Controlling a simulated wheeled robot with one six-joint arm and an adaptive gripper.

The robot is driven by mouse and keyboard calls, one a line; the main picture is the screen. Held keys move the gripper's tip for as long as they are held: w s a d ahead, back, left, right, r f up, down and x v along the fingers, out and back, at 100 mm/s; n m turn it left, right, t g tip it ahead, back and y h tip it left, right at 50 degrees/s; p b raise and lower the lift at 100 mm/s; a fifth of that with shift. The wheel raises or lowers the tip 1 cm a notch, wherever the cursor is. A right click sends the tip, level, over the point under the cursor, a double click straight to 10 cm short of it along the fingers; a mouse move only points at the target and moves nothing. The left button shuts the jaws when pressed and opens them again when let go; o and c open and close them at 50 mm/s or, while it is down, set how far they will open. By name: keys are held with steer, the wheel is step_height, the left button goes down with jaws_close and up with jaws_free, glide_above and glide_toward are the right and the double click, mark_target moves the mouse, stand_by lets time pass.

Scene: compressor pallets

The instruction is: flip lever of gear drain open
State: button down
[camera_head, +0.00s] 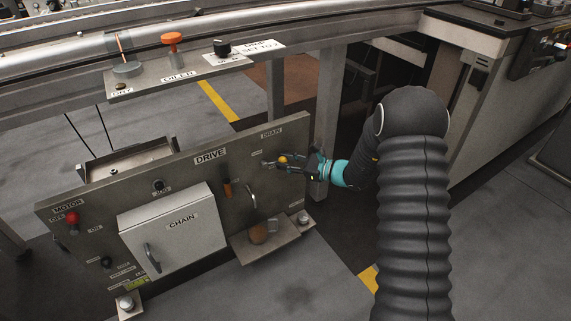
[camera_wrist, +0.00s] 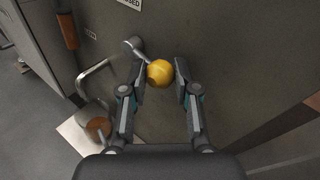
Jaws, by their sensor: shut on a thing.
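The drain lever shows at the right end of the drive panel (camera_head: 215,185), under the DRAIN label (camera_head: 271,133). Its yellow ball knob (camera_head: 283,160) is at the fingertips of my gripper (camera_head: 286,164). In the wrist view the yellow knob (camera_wrist: 160,73) sits between the two fingers of my gripper (camera_wrist: 161,78), at the end of a short grey lever arm (camera_wrist: 134,47). The lever's pivot is to the upper left of the knob there. My gripper is shut on the knob. A label reading CLOSED (camera_wrist: 130,2) is partly cut off at the top.
A curved pipe (camera_head: 250,196) comes out of the panel left of my gripper, above a cup (camera_head: 259,232) on a small shelf. An orange handle (camera_head: 227,187) and the CHAIN box (camera_head: 172,235) are further left. A grey post (camera_head: 325,120) stands close behind my gripper.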

steer(key=shift+f+m+y, duration=0.25)
steer(key=shift+m+y, duration=0.05)
steer(key=shift+m, duration=0.1)
steer(key=c, duration=1.1)
jaws_free()
steer(key=shift+c, duration=0.2)
steer(key=v, duration=1.2)
steer(key=shift+f, duration=0.1)
